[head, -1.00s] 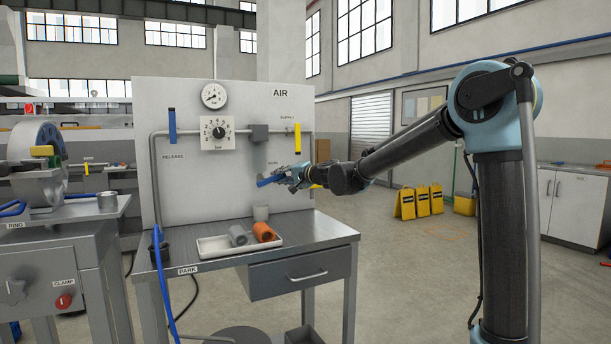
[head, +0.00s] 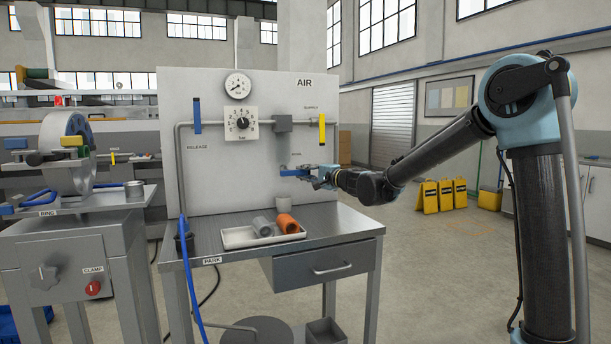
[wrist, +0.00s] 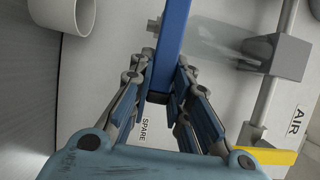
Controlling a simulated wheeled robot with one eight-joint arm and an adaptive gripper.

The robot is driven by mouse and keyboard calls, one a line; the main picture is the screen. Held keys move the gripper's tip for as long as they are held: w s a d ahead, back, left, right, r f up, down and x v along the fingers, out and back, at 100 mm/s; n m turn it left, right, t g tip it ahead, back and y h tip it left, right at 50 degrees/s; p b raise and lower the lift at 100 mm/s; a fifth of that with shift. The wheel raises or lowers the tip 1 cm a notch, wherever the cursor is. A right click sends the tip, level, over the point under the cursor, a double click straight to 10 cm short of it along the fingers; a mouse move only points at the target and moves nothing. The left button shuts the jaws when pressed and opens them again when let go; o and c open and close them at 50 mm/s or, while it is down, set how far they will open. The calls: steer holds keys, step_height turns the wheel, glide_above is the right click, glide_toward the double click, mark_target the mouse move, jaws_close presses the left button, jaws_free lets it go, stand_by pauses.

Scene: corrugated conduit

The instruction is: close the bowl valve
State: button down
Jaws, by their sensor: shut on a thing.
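A blue lever handle (head: 294,172) lies nearly level in front of the white panel, below the grey block on the pipe. It appears to be the bowl valve's handle, but its small label is too blurred to read in the head view. My gripper (head: 316,174) comes in from the right and is shut on the lever's right end. In the wrist view the blue lever (wrist: 171,45) runs from the top edge down between the fingers of my gripper (wrist: 162,98). The lever's pivot is not clearly visible.
A yellow supply handle (head: 322,129) stands upright at right, and a blue release handle (head: 197,115) upright at left. A tray (head: 235,241) with grey and orange cylinders lies below. A clear bowl (wrist: 210,42) hangs under the grey block (wrist: 288,56). A SPARE label (wrist: 143,129) shows near the fingers.

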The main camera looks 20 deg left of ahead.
steer(key=shift+w+d+f, duration=0.1)
steer(key=shift+d, duration=0.1)
steer(key=c, duration=1.6)
jaws_free()
steer(key=shift+o, duration=0.6)
steer(key=shift+a, duration=0.1)
steer(key=v, duration=1.2)
steer(key=shift+f, duration=0.1)
